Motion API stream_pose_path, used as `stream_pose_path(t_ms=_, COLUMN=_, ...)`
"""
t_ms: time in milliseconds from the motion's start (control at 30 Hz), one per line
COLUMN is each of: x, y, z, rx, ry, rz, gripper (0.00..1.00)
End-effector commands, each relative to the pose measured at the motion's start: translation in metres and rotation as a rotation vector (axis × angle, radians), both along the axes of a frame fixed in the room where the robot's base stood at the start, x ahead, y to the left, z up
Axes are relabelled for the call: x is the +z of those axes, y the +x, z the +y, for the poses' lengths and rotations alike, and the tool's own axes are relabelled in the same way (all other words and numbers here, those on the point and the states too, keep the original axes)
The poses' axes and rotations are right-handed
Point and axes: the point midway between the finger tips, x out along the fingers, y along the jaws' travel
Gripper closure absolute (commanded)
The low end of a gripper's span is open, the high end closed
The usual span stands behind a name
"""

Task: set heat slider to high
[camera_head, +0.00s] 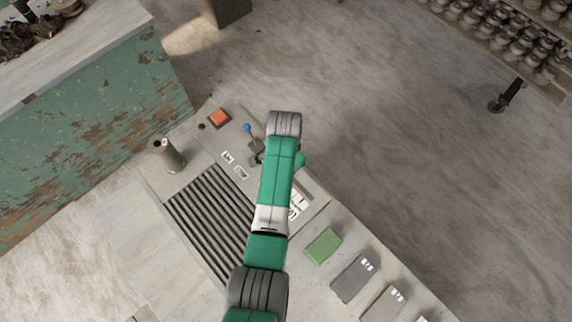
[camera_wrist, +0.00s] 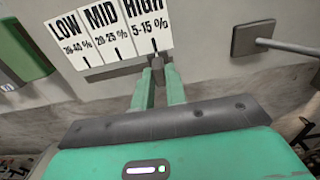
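In the wrist view, the heat slider's dark grey knob (camera_wrist: 157,63) stands at the right end of its slot (camera_wrist: 108,70), at the tick under the HIGH label (camera_wrist: 149,25). The MID label (camera_wrist: 105,30) and LOW label (camera_wrist: 70,40) are to its left. The two green fingers of my gripper (camera_wrist: 160,76) are close together, with the knob between their tips. In the head view, my arm covers the slider and most of my gripper; part of the white label panel (camera_head: 297,206) shows beside the arm.
A grey lever box (camera_wrist: 253,37) with a rod stands right of the slider; its blue ball (camera_head: 248,127) shows in the head view. The panel also bears an orange button (camera_head: 219,118), a metal cylinder (camera_head: 167,156), a slatted grille (camera_head: 212,215) and a green block (camera_head: 323,245).

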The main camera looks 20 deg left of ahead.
Motion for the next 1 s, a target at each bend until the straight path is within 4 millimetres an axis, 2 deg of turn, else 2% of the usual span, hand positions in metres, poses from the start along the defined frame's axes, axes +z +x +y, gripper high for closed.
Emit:
stream_pose_path(t_ms=33, x=-0.002, y=0.000, z=0.001, rx=0.002, ry=0.002, rz=-0.001, gripper=0.78)
stream_pose_path(t_ms=100, x=-0.001, y=0.000, z=0.001, rx=0.002, ry=0.002, rz=-0.001, gripper=0.65)
stream_pose_path(t_ms=367, x=0.000, y=0.000, z=0.000, rx=0.001, ry=0.001, rz=0.000, gripper=0.65)
stream_pose_path(t_ms=467, x=0.013, y=0.001, z=0.001, rx=0.001, ry=0.001, rz=-0.003, gripper=0.65)
stream_pose_path(t_ms=733, x=0.065, y=0.000, z=0.001, rx=0.002, ry=0.001, rz=-0.003, gripper=0.65)
stream_pose_path(t_ms=833, x=0.074, y=0.000, z=0.001, rx=0.002, ry=0.001, rz=-0.001, gripper=0.65)
stream_pose_path(t_ms=1000, x=0.077, y=0.000, z=0.000, rx=0.002, ry=0.000, rz=0.000, gripper=0.65)
